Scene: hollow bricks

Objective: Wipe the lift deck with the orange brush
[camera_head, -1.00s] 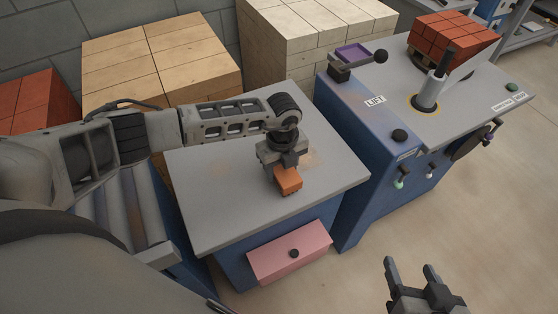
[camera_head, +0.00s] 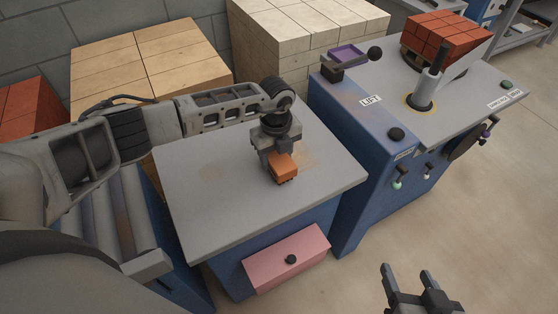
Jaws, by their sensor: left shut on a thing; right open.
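The orange brush (camera_head: 283,168) is held in my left gripper (camera_head: 276,158), low over the middle of the grey lift deck (camera_head: 205,205). Whether the brush touches the deck is hard to tell. Brownish dust marks show on the deck around the gripper and brush. My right gripper (camera_head: 408,283) is open and empty, at the lower right over the floor, away from the deck.
A blue machine with a LIFT label (camera_head: 371,100) stands right of the deck, carrying a lever, knobs and a stack of red bricks (camera_head: 446,36). A pink drawer (camera_head: 287,260) sticks out below the deck's front. Tan blocks (camera_head: 145,62) stand behind.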

